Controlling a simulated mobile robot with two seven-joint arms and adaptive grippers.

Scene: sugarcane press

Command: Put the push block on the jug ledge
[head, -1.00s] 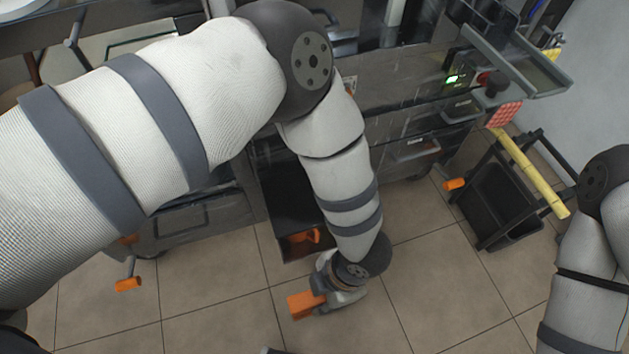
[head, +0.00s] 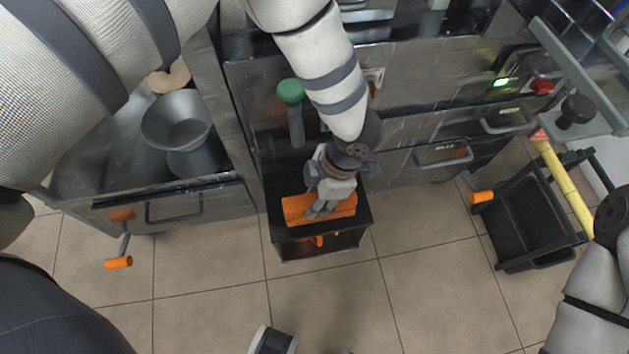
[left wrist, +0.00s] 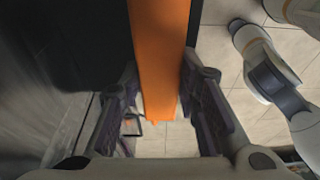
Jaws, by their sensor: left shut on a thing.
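The push block is an orange bar (head: 300,207). In the head view it lies lengthwise left to right over a black box-like ledge (head: 283,250) at the front of the press, which I take as the jug ledge. My left gripper (head: 325,203) comes down from above and is shut on the block's middle. The left wrist view shows the block (left wrist: 160,40) between the two fingers (left wrist: 160,88). I cannot tell whether its underside touches the ledge. My right gripper is out of view; only part of that arm shows at the right edge.
A green-topped handle (head: 290,92) stands behind the ledge. A metal bowl (head: 176,120) sits in the tray at left, with an orange-handled crank (head: 118,262) in front. A black cart (head: 525,225) with a yellow cane stands at right.

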